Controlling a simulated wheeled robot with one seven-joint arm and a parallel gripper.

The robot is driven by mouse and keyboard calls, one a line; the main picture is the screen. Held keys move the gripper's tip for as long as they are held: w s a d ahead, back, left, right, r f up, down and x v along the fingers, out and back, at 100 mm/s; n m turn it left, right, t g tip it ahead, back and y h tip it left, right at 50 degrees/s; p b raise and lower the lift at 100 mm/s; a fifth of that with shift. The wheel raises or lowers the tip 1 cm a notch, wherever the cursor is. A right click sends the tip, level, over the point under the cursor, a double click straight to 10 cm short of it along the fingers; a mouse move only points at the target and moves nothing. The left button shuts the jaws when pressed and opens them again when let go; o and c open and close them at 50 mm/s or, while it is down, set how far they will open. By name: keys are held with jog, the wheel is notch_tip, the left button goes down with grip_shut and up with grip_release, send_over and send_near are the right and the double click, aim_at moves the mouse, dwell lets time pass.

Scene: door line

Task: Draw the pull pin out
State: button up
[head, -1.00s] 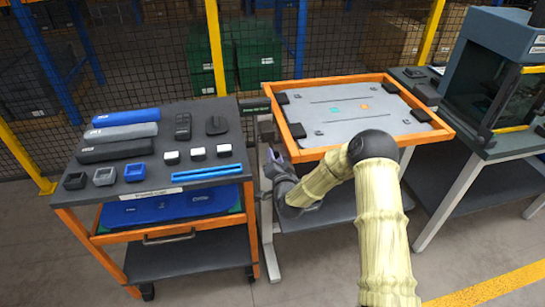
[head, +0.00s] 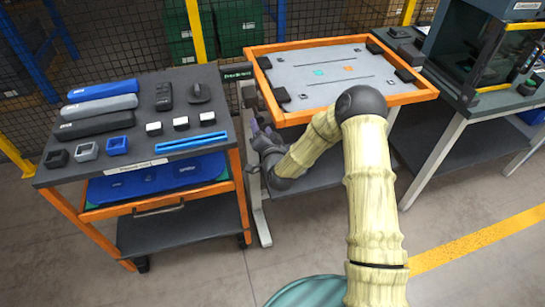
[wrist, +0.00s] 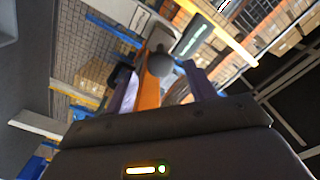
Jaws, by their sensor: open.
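A round grey knob (wrist: 160,63), which looks like the head of the pull pin, shows in the wrist view in front of an orange rail (wrist: 149,92). My gripper (wrist: 163,80) is open, with its two purple fingers on either side of the knob in the picture. I cannot tell whether they touch it or how far off it is. In the head view my gripper (head: 262,132) is low beside the left front corner of the orange-framed table (head: 345,109). The knob cannot be made out there, and my arm covers part of the table's front.
A cart (head: 49,177) on the left holds dark and blue cases, small boxes and a blue bar. A cabinet machine (head: 475,55) stands on a bench at the right. A mesh fence runs behind. Floor is open at the front right.

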jog(key=b+v, duration=0.2)
jog(key=v, duration=1.2)
jog(key=shift+s, duration=0.2)
jog(key=s+d+r+n+g+h+p, duration=0.2)
jog(key=s+d+r+n+g+p, duration=0.1)
jog(key=s+d+r+g, duration=0.4)
jog(key=s+d+r+n+g+h+p, duration=0.2)
jog(key=s+d+r+g+p, duration=0.3)
jog(key=s, duration=0.6)
jog(key=d+r+g+h, duration=0.1)
jog(key=d+r+g, duration=0.1)
jog(key=shift+d+n+g, duration=0.4)
jog(key=shift+w, duration=0.1)
dwell(0.6)
